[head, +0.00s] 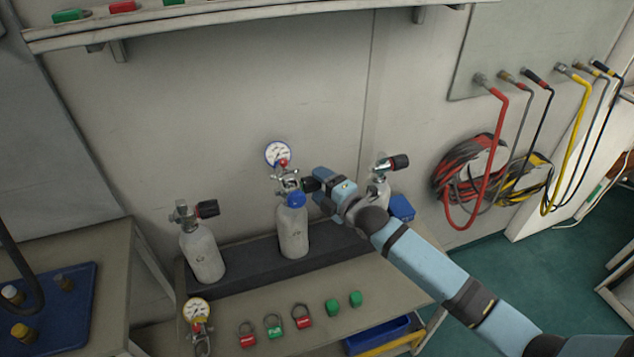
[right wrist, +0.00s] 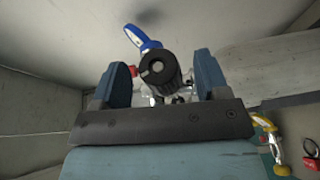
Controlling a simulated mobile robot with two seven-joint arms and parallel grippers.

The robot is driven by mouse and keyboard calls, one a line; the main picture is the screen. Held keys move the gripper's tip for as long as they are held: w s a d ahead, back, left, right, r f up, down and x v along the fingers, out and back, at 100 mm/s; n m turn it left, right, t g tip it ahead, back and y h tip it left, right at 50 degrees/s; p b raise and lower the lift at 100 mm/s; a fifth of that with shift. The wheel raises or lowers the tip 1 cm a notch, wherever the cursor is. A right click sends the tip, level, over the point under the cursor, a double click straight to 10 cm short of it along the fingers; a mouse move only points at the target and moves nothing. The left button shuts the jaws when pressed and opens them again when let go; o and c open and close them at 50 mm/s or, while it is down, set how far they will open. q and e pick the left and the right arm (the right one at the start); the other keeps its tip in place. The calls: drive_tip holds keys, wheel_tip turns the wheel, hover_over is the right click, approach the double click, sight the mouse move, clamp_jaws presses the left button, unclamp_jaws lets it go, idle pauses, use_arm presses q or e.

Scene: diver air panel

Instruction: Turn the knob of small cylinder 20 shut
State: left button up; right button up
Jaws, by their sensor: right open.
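Three small grey cylinders stand in a row on the bench: a left one (head: 203,254), a middle one (head: 293,230) and a right one (head: 380,190), partly hidden by my right arm. Their numbers are too small to read. The middle cylinder has a gauge (head: 277,153) fitted to its valve and a black knob (head: 310,184) on the valve's right side. My right gripper (head: 319,187) is at this knob. In the right wrist view, the knob (right wrist: 160,69) appears between the two open fingers, with a gap on each side. My left gripper is out of view.
A second gauge (head: 197,311), red and green tags (head: 274,326) and green blocks lie on the bench front (head: 375,290). A shelf (head: 250,14) runs above. Coiled hoses (head: 470,170) hang at right. A blue tray (head: 50,310) is at left.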

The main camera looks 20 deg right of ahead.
drive_tip(key=shift+w+a, duration=0.35)
drive_tip(key=shift+w, duration=0.3)
